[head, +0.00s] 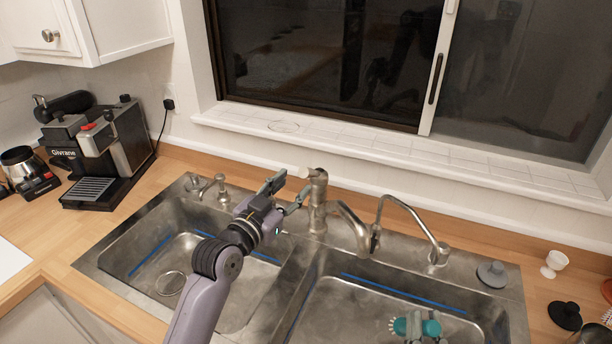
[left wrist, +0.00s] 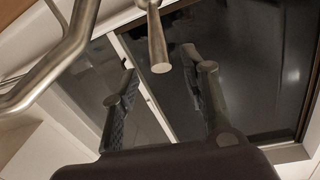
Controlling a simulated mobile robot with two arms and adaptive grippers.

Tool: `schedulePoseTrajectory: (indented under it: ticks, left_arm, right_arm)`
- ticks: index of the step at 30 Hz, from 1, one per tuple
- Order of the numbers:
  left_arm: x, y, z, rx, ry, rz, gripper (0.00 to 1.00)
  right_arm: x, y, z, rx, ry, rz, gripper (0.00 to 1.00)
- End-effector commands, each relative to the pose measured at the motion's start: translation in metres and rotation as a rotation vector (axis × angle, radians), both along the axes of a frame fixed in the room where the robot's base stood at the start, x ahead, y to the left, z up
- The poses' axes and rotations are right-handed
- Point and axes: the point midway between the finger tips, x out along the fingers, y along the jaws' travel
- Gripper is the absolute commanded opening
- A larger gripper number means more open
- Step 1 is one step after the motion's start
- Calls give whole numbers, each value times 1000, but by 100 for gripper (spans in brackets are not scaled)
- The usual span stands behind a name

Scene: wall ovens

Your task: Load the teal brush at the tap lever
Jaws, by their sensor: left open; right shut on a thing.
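The tap (head: 318,205) stands behind the sink divider, with its short lever (head: 304,172) at the top pointing left. My left gripper (head: 292,187) is open beside the lever. In the left wrist view the lever (left wrist: 158,52) reaches down toward the gap between the two open fingers (left wrist: 160,97); I see no contact. The teal brush (head: 402,326), with pale bristles on its left side, is low in the right basin at the bottom of the head view. My right gripper (head: 424,318) is shut on it, mostly cut off by the frame edge.
The curved spout (head: 352,228) hangs over the right basin, away from the brush. A thin second faucet (head: 415,217) stands to its right. A grey stopper (head: 492,273) sits on the sink rim. A coffee machine (head: 107,150) is on the left counter. The left basin looks empty.

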Motion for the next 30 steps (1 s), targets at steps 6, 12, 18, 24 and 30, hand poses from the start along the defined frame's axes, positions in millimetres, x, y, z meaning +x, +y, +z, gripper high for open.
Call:
schedulePoseTrajectory:
  ticks: [6, 12, 18, 24, 30]
  left_arm:
    - [38, -22, -2, -1, 0, -1, 41]
    - [57, -31, -1, 0, 0, 1, 41]
    - [61, -34, 0, 0, 1, 0, 41]
    - [61, -34, 0, 0, 1, 0, 39]
    - [61, -34, 0, 0, 1, 0, 26]
  right_arm:
    - [0, 0, -20, 0, -1, 0, 0]
    - [0, 0, -28, 0, -1, 0, 0]
    - [0, 0, -28, 0, -1, 0, 0]
    - [0, 0, -28, 0, -1, 0, 0]
    - [0, 0, -28, 0, -1, 0, 0]
